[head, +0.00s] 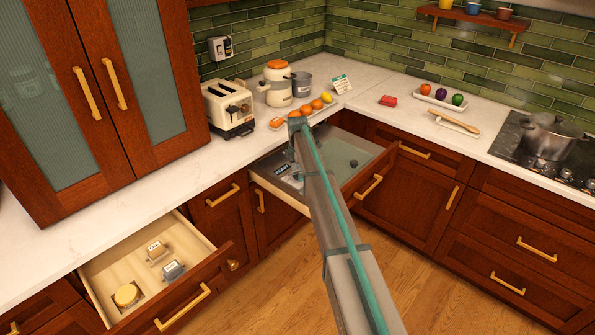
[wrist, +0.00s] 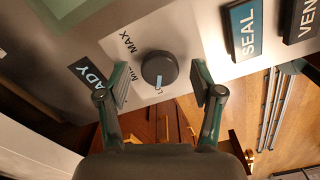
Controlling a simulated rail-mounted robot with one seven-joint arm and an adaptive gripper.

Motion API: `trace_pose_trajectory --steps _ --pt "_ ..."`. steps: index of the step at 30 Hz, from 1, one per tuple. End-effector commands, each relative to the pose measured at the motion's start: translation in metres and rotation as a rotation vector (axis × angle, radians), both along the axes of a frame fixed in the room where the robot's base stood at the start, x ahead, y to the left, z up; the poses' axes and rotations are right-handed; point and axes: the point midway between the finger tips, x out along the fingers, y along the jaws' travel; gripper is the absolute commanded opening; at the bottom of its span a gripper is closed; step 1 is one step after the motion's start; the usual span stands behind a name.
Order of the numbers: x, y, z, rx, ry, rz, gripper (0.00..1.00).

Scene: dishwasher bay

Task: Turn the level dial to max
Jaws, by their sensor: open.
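In the wrist view the level dial (wrist: 159,69) is a round dark grey knob on a pale panel (wrist: 195,38). A light blue mark on its edge points down in the picture, towards a label starting with L. The MAX label (wrist: 127,43) is to the upper left, and a partly hidden label starting with MI is to the left. My gripper (wrist: 162,84) is open, one finger on each side of the dial, with visible gaps. In the head view the panel (head: 345,155) lies in an open corner drawer; my arm hides the dial there.
SEAL (wrist: 243,30) and VENT (wrist: 302,18) plates lie right of the dial, and a READY plate (wrist: 88,74) lies left. A toaster (head: 229,107), an orange-lidded canister (head: 277,85) and fruit stand on the counter behind. Another open drawer (head: 190,290) is at lower left.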

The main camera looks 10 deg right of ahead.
Motion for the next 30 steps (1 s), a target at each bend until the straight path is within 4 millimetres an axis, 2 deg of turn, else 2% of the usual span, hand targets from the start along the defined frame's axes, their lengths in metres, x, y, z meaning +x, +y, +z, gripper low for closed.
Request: trace_pose_trajectory --steps 8,18,30 --pt "0.0 0.0 -0.0013 0.0 0.0 0.0 0.64" --pt "-0.0001 0.0 -0.001 0.0 0.0 0.0 0.08" --pt "0.0 0.0 -0.0018 0.0 0.0 -0.062 0.06"
